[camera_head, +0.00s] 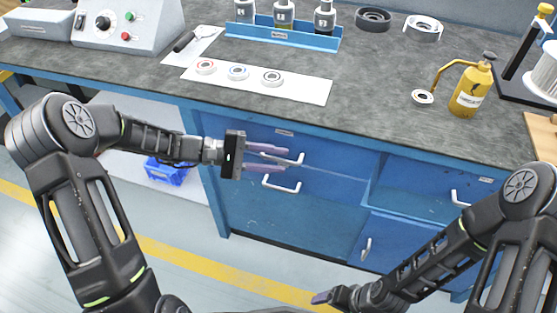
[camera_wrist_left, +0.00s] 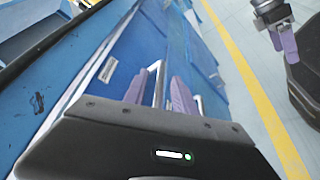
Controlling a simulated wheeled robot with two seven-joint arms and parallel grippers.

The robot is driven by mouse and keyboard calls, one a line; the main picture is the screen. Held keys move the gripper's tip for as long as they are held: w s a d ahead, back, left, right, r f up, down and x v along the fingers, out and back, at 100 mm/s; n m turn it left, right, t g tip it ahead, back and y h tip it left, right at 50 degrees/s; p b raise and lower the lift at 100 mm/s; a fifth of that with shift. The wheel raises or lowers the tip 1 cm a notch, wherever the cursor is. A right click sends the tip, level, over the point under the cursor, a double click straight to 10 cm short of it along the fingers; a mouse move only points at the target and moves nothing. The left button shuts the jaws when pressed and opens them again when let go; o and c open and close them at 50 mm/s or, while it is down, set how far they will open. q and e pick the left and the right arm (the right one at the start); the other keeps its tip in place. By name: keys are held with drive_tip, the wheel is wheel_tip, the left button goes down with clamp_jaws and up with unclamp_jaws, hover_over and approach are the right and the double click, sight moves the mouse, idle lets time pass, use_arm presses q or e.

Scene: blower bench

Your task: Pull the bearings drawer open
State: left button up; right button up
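The top blue drawer (camera_head: 325,166) has a small label (camera_head: 284,132), too small to read, and a pale bar handle (camera_head: 298,160). It looks closed, flush with the bench front. My left gripper (camera_head: 266,158) is open in front of it, its two purple fingers one above the other at the handle. In the left wrist view the handle (camera_wrist_left: 158,84) shows between the spread fingers (camera_wrist_left: 162,92); I cannot tell whether they touch it. A second handle (camera_head: 282,186) sits just below. My right gripper (camera_head: 325,297) is low in front of the bench, away from the drawer.
Bearing rings (camera_head: 238,72) lie on a white mat (camera_head: 305,88) on the dark benchtop. A yellow oil can (camera_head: 472,90) stands at right. A blue bin (camera_head: 168,172) is on the shelf left of the drawers. A lower cabinet handle (camera_head: 366,249) sticks out. Floor in front is clear.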

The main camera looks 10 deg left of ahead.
use_arm(q)
drive_tip(key=shift+w+d+f, duration=0.1)
drive_tip(key=shift+d, duration=0.35)
drive_tip(key=shift+c, duration=0.3)
clamp_jaws()
idle(0.9)
